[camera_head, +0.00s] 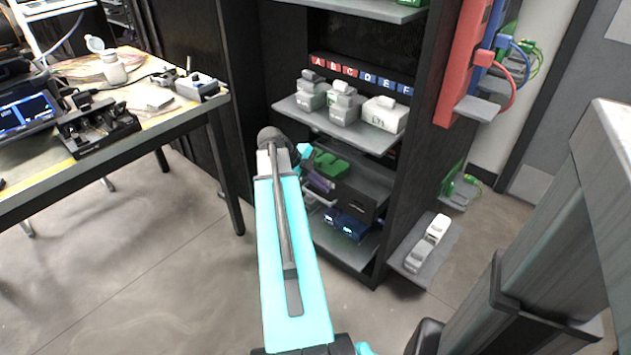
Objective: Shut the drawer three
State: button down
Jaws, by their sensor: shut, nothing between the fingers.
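The black cabinet (386,225) has several levels standing out toward me. A dark drawer (368,189) is pulled out at mid height, with a green object (330,163) in it. I cannot read a number on its front. My cyan arm (285,245) reaches up to the left side of this drawer. My gripper (319,183) is small and partly hidden behind the wrist, close to the drawer's left part. It is shut with nothing held. I cannot tell whether it touches the drawer.
Above, a grey shelf (290,104) carries pale boxes under a row of lettered blocks (362,75). Below, a lower level (328,238) holds blue items. A workbench (190,112) with instruments stands at left. A side shelf (444,252) sticks out at right. The floor between is clear.

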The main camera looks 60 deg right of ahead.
aim_at(344, 192)
jog(key=s+d+f, duration=0.1)
jog(key=d, duration=0.1)
jog(key=s+d+f, duration=0.1)
jog(key=shift+d+f+b, duration=0.35)
jog(key=shift+f, duration=0.05)
jog(key=shift+s+d, duration=0.3)
jog(key=shift+d, duration=0.45)
